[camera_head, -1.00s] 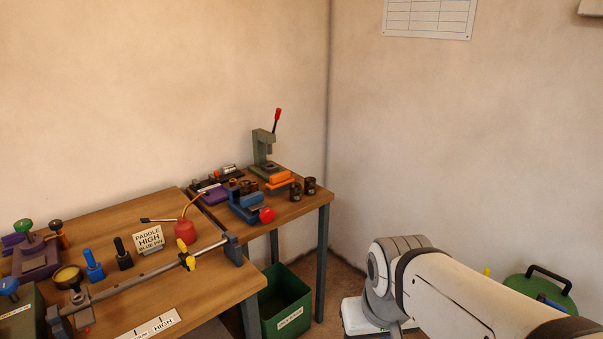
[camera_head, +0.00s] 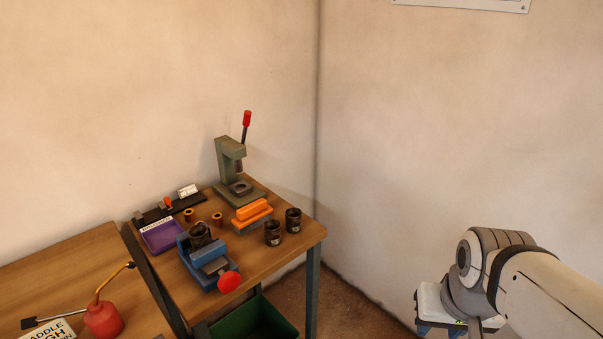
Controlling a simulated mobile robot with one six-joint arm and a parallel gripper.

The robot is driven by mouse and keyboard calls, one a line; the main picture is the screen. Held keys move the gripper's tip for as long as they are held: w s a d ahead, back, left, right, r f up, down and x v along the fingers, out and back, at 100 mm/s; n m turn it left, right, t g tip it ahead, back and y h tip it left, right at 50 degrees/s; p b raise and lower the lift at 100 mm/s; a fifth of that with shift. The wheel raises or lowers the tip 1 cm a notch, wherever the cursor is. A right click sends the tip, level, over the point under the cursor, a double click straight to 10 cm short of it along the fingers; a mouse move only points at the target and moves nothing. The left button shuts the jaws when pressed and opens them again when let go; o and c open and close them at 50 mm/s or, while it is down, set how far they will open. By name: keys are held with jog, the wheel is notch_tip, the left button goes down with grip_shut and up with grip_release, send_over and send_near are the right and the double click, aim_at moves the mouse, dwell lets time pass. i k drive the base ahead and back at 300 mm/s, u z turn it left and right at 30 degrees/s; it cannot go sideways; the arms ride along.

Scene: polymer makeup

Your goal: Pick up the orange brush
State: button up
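The orange brush appears to be the orange block-shaped piece (camera_head: 252,208) on the small wooden table, in front of the green hand press. It sits on or against another orange part, and I cannot tell where one ends and the other begins. Bristles are not visible. My arm reaches in at the lower right, well to the right of the table and apart from it. My gripper's fingers do not show.
The small table (camera_head: 290,249) also holds the green press (camera_head: 231,158) with a red-tipped lever, two dark cups (camera_head: 293,220) (camera_head: 272,234), a blue vise (camera_head: 207,267) and a purple tray (camera_head: 162,236). A green bin (camera_head: 254,322) stands below. A red oil can (camera_head: 103,319) is at lower left.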

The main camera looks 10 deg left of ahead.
aim_at(250, 217)
jog(key=u, duration=0.6)
jog(key=i, duration=1.15)
jog(key=u, duration=0.85)
